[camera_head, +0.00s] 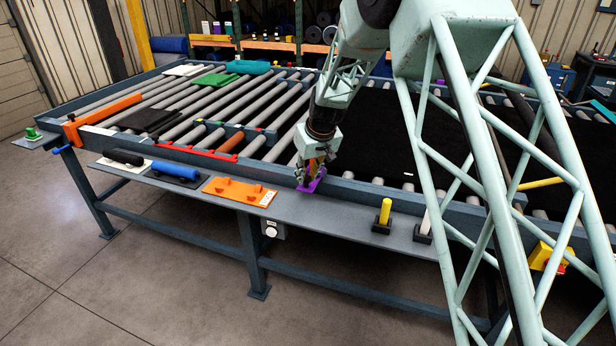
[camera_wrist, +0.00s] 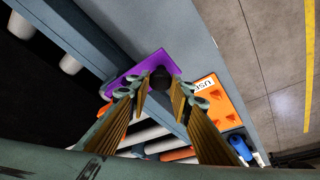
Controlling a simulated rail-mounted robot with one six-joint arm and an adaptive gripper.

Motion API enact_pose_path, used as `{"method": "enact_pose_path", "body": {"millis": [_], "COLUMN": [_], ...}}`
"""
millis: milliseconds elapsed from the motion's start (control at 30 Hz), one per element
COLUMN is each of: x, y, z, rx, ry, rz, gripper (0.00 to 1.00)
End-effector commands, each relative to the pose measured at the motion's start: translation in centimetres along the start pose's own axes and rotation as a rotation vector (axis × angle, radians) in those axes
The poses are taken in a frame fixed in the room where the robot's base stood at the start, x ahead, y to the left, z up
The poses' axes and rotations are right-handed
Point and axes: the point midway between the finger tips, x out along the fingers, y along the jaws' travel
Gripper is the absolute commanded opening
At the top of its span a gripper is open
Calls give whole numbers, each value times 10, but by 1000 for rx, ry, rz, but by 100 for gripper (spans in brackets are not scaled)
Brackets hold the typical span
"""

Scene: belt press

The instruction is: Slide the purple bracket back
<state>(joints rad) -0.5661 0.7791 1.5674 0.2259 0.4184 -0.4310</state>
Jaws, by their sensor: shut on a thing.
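The purple bracket (camera_head: 316,185) sits at the front rail of the roller table, just above the grey front shelf. My gripper (camera_head: 309,178) reaches down onto it from above and hides part of it. In the wrist view the purple bracket (camera_wrist: 145,66) lies at the fingertips, its plate angled along the rail. My gripper (camera_wrist: 160,84) is closed around a dark rounded piece on the bracket, between the two fingertips. How far the bracket sits on the rail cannot be told.
An orange plate (camera_head: 232,191) lies on the front shelf (camera_head: 335,212) to the left, beside blue and black rollers. A yellow post (camera_head: 385,211) stands to the right. Rollers and the black belt (camera_head: 385,130) lie behind the rail.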

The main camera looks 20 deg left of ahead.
Motion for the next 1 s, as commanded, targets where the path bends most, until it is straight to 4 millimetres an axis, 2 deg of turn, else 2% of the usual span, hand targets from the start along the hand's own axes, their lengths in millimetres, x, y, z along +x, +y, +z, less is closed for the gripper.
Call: {"method": "enact_pose_path", "body": {"millis": [300, 333, 467, 1000], "x": [1, 1, 1, -6], "y": [-3, -3, -3, -1], "z": [5, 5, 4, 2], "rx": [0, 0, 0, 0], "ry": [-9, -9, -7, -3], "rz": [-4, -4, -3, -2], "gripper": [1, 22, 33, 33]}}
